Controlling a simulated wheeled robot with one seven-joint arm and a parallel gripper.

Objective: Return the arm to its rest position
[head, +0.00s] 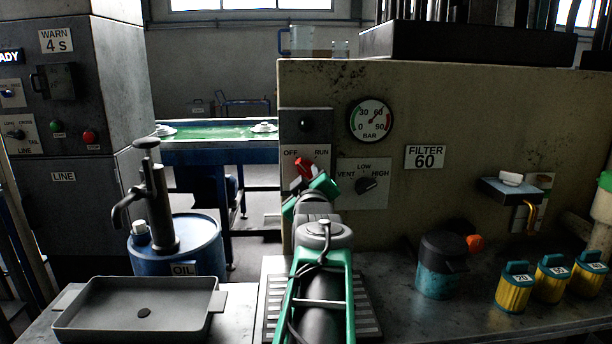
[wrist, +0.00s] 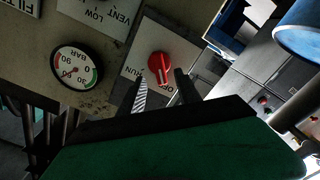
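My arm, green and grey, reaches forward over the bench in the head view. My gripper (wrist: 162,86) is near the OFF/RUN switch plate (head: 293,155). In the wrist view, which is turned over, its two dark fingers stand apart with nothing held between them. The red knob (wrist: 160,67) of the switch shows just beyond and between the fingertips. Whether they touch it I cannot tell. In the head view the red knob (head: 304,168) is partly hidden by my gripper.
A VENT/LOW/HIGH dial (head: 366,185) and a pressure gauge (head: 371,120) are on the panel to the right. A blue oil drum with a pump (head: 203,242) and a grey tray (head: 137,322) stand left. A teal pot (head: 436,279) and yellow filters (head: 512,292) stand right.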

